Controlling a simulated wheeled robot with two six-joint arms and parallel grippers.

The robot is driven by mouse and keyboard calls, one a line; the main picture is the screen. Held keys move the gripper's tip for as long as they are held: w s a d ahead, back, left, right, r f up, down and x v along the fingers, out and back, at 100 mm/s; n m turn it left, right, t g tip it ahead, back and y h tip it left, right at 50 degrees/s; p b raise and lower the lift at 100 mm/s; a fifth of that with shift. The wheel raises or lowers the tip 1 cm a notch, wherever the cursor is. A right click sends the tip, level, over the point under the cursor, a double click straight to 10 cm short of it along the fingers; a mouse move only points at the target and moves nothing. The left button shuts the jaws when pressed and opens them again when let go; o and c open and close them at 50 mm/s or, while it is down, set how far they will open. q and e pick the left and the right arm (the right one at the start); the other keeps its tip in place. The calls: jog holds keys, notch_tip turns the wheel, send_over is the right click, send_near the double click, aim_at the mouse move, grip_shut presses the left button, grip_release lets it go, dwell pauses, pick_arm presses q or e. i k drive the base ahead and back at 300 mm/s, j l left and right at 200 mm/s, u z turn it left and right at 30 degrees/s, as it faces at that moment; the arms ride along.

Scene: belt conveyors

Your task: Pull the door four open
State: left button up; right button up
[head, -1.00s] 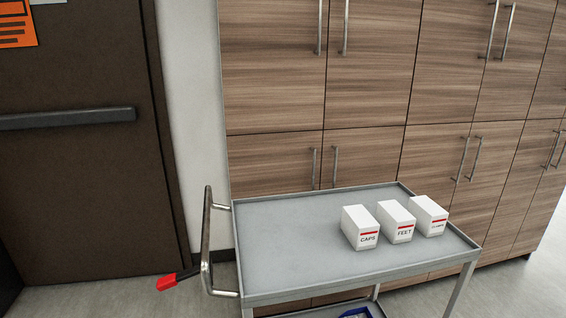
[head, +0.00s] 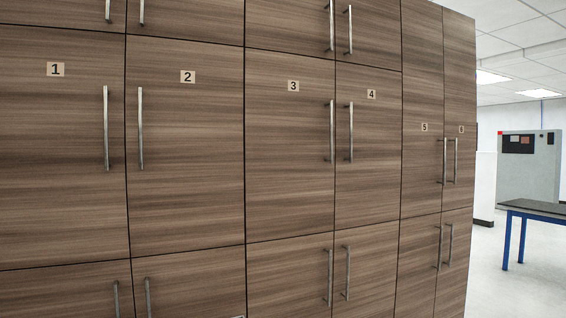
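Door four (head: 376,180) is a brown wood-grain cabinet door, right of the middle of the head view. Its number label 4 (head: 371,94) sits near its top. Its vertical metal bar handle (head: 350,132) runs along its left edge, close beside the handle of door three (head: 331,131). Door four looks closed, flush with the doors around it. Neither of my grippers shows in the head view.
Door one (head: 60,170), door two (head: 188,190), door five (head: 424,130) and door six (head: 460,150) look closed. More unnumbered doors lie above and below. At right are open floor (head: 510,285), a blue-legged table (head: 535,207) and a grey cabinet (head: 528,175).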

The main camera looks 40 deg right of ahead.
aim_at(369, 101)
jog(key=i+l, duration=0.1)
jog(key=l, duration=1.05)
jog(key=i+l+u, duration=0.1)
jog(key=l, duration=1.05)
jog(key=i+l, duration=0.1)
jog(key=l, duration=1.1)
